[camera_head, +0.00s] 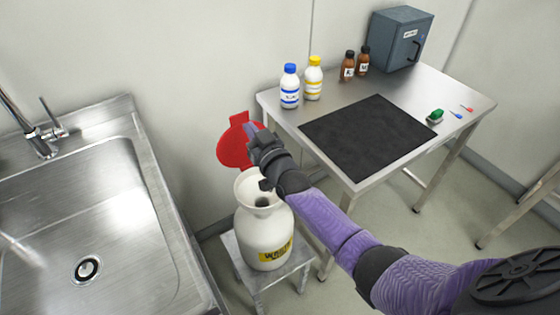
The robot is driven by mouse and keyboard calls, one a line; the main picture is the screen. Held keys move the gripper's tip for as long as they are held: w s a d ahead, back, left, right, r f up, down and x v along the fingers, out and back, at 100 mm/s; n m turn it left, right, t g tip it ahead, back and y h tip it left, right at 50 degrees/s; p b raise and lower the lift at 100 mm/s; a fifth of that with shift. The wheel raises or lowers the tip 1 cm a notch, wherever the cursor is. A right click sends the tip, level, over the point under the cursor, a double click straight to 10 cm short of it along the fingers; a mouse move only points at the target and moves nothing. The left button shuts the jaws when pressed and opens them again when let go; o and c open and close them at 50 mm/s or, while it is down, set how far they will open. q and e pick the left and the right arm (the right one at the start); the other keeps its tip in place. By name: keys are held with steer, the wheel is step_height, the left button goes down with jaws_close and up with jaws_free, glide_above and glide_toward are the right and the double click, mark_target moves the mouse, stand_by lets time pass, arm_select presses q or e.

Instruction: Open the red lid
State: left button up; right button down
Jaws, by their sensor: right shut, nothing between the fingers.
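The red lid (233,148) stands upright, tilted up behind the mouth of a white waste container (265,235). The container has a yellow label and its funnel-like mouth (252,190) is uncovered, with a dark opening inside. My right gripper (254,131) is shut and empty, at the right side of the raised lid and above the container's mouth. I cannot tell whether its tip touches the lid. My right arm reaches in from the lower right and hides part of the mouth's right side. My left gripper is not in view.
The container stands on a small metal stool (278,276) between a steel sink (90,225) and a metal table (285,112). The table holds a black mat (368,137), blue-capped (289,88) and yellow-capped (313,80) bottles, brown bottles (348,66) and a grey box (393,40).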

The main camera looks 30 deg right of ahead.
steer(key=s+p, duration=0.4)
steer(key=s, duration=0.6)
steer(key=s+f+g, duration=0.4)
steer(key=s+f, duration=0.2)
steer(key=f, duration=0.5)
steer(key=s+f+g, duration=0.4)
steer(key=s+f, duration=0.2)
steer(key=f, duration=0.4)
steer(key=s+f+n+g, duration=0.1)
steer(key=s+f+g, duration=0.4)
steer(key=s, duration=0.9)
steer(key=s+f+g+h+b, duration=0.1)
steer(key=s+f+g, duration=0.4)
steer(key=s+f, duration=0.4)
steer(key=s, duration=0.5)
steer(key=shift+s+a+n+g+h, duration=0.3)
steer(key=shift+s+n, duration=0.05)
steer(key=shift+n, duration=0.05)
steer(key=shift+w+f, duration=0.1)
